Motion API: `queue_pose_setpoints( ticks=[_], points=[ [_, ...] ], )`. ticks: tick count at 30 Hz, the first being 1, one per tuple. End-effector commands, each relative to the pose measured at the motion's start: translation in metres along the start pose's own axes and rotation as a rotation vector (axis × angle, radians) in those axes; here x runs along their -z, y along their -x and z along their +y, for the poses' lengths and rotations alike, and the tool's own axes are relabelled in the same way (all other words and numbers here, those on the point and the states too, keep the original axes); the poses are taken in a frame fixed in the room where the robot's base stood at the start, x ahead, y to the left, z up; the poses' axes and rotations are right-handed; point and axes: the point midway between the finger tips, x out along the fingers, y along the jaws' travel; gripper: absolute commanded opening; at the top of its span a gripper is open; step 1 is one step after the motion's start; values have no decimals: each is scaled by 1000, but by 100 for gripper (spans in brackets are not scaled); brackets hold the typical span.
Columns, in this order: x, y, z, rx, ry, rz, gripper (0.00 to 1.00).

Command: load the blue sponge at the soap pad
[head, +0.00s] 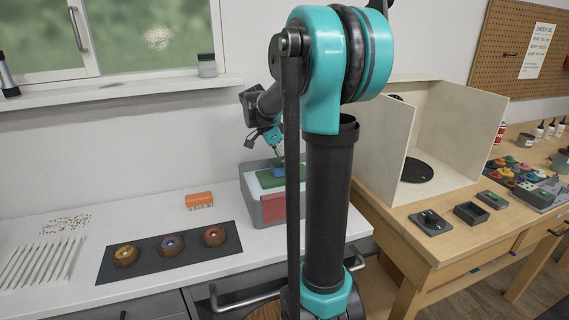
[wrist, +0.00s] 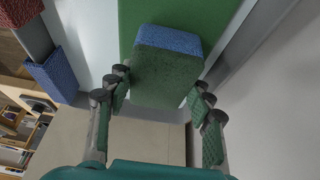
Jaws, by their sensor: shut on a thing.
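The blue sponge (wrist: 192,42) has a green scouring face (wrist: 165,78). It sits between the fingers of my gripper (wrist: 161,80), which is shut on it. In the wrist view, a long green pad (wrist: 135,14) lies beyond the sponge, which overlaps it in the picture; I cannot tell whether they touch. In the head view, my gripper (head: 277,152) is low over a grey tub (head: 248,198) on the white counter. The green pad (head: 268,178) shows inside the tub, partly hidden by my arm.
A red piece (head: 273,208) is at the tub's front. A wooden bench (head: 420,245) with an open booth (head: 455,120) stands to the right.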

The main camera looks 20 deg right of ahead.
Motion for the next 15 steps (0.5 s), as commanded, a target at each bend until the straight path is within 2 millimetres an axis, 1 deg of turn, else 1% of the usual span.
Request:
queue_pose_setpoints(
  ticks=[15],
  points=[
    [-2, -5, 0, 0, 0, 0, 29]
  ],
)
